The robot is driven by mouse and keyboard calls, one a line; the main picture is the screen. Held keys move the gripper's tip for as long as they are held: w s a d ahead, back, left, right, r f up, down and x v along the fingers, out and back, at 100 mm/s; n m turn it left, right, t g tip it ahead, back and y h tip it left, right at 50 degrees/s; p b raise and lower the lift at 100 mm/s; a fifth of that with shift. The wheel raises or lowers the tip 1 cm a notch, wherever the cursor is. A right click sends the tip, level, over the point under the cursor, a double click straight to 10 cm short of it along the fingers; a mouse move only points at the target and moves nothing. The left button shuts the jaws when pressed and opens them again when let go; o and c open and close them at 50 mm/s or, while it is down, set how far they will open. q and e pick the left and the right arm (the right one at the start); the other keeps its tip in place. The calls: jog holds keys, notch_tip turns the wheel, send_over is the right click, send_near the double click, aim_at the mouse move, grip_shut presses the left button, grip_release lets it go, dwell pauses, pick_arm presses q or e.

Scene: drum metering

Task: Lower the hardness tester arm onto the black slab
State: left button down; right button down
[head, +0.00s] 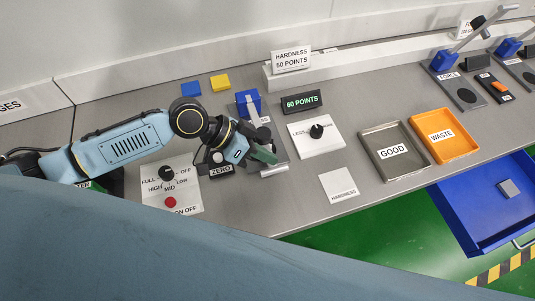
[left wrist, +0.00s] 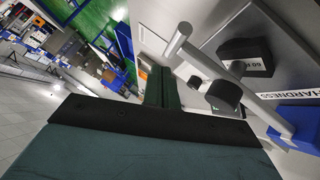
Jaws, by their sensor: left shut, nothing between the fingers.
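In the left wrist view, the tester's grey arm (left wrist: 215,65) runs as a bar from the blue block (left wrist: 302,124) across the view, ending in a rounded handle. A dark rounded piece (left wrist: 222,94) shows beside the bar. My left gripper (head: 264,155) is shut and empty above the tester's base, with its green fingers (left wrist: 163,88) beside the bar's handle end, apart from it in the picture. My right gripper is not in view.
A display (head: 301,101) reads 60 POINTS; a sign (head: 291,58) reads HARDNESS 50 POINTS. A dial plate (head: 317,135), a grey GOOD tray (head: 372,163) and an orange WASTE tray (head: 465,149) stand to the right. A ZERO box (head: 220,170) and a switch panel (head: 174,190) are close below my left wrist.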

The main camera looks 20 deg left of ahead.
pick_arm(q)
jog(key=d+r+v, duration=0.1)
jog(key=v, duration=1)
jog(key=shift+s+d+b, duration=0.2)
jog(key=shift+s+b, duration=0.2)
jog(key=shift+r, duration=0.1)
